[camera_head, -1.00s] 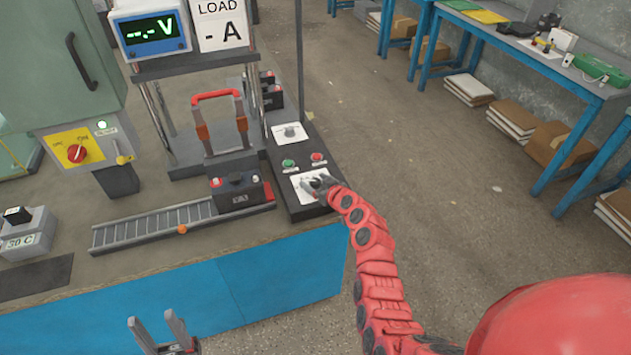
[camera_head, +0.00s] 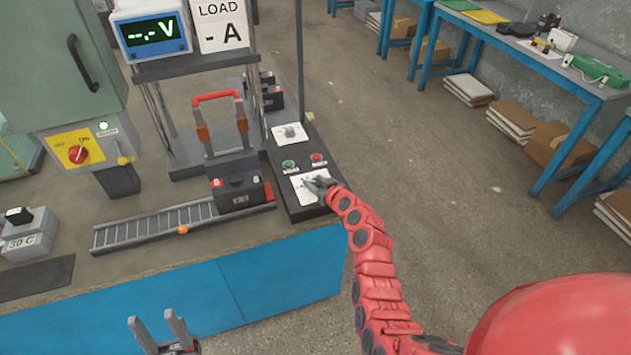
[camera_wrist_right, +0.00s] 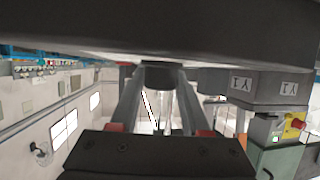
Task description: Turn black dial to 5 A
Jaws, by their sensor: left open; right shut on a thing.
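The black dial sits on the lower white plate (camera_head: 304,195) of the dark control box (camera_head: 291,212) at the bench's right end. My right gripper (camera_head: 313,186) reaches over this plate and mostly hides the dial in the head view. In the right wrist view the black dial (camera_wrist_right: 158,75) shows as a dark round knob between the fingertips of the gripper (camera_wrist_right: 158,88), which is shut on it. I cannot read the dial's setting. The load display (camera_head: 218,28) shows a dash and "A". My left gripper (camera_head: 160,328) is open and empty before the bench's blue front.
Above the gripped dial are a green button (camera_head: 288,164), a red button (camera_head: 317,158) and a second grey knob (camera_head: 290,131). A battery (camera_head: 237,196) sits on the roller track (camera_head: 160,226) to the left. A blue meter (camera_head: 150,36) stands on the rack.

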